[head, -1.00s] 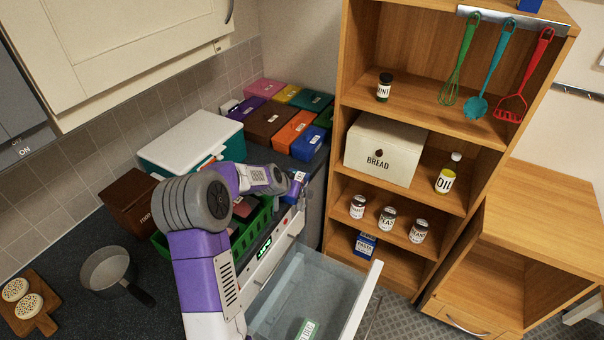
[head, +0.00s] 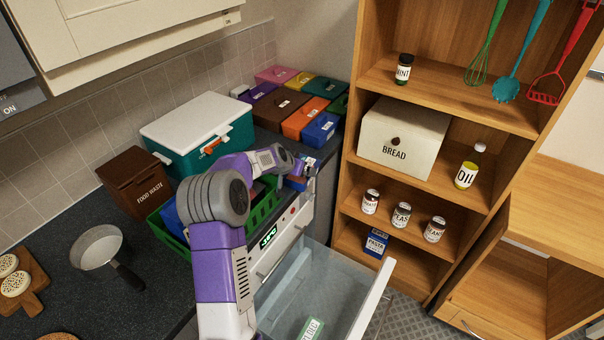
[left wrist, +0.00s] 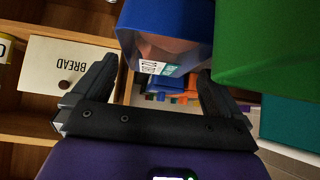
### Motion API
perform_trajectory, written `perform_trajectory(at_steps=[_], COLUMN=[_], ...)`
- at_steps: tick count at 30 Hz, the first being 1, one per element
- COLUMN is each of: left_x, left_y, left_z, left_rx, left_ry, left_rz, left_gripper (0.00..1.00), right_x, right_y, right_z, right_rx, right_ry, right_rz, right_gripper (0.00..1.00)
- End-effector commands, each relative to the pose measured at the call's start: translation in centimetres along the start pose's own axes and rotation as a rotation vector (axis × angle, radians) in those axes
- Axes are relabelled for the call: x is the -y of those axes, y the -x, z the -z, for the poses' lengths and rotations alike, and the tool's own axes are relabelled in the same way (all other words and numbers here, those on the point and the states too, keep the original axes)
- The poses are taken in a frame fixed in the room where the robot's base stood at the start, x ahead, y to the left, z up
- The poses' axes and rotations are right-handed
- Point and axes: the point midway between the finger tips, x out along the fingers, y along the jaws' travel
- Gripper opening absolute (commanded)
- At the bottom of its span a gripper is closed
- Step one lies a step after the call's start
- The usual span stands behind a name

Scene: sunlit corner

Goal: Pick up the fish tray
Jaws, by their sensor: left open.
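A blue tray (left wrist: 168,28) with pinkish contents and a white-and-green label is close up in the left wrist view. It may be the fish tray, but I cannot read its label for certain. My left gripper (left wrist: 157,75) is open, its two fingers on either side of the tray's near end, with no clear grip. In the head view my left gripper (head: 303,172) is small, at the far end of the green crate (head: 262,212), and a blue patch (head: 295,184) shows beside it. My arm hides much of the crate. My right gripper is not in view.
A teal cooler (head: 232,140) with a white lid and a food waste box (head: 137,190) stand behind the crate. Several coloured lidded boxes (head: 290,112) are in the corner. An open drawer (head: 318,290) lies in front, and a wooden shelf (head: 455,120) stands to the right.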

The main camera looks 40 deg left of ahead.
Motion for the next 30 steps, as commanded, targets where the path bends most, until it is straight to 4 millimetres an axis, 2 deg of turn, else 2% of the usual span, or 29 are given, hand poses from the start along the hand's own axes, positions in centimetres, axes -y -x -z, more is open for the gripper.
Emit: perform_trajectory(at_steps=[3,6,13,24,30], left_x=[-0.1,0.0,0.0,0.0,0.0], left_y=[-1.6,-2.1,-2.2,-2.1,-2.1], left_z=[-0.1,0.0,0.0,0.1,0.2], left_rx=[0.001,0.000,0.000,-0.004,-0.004], left_ry=[0.000,0.000,0.001,0.001,0.001], left_rz=[-0.001,-0.001,0.000,0.001,0.001], left_gripper=[1.00,1.00,1.00,0.47,0.46], right_x=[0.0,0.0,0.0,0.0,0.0], right_y=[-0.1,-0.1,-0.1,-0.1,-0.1], right_z=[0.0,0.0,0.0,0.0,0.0], right_rx=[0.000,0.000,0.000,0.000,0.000], right_ry=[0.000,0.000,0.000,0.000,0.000], right_rz=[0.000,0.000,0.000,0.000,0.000], right_gripper=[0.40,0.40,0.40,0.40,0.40])
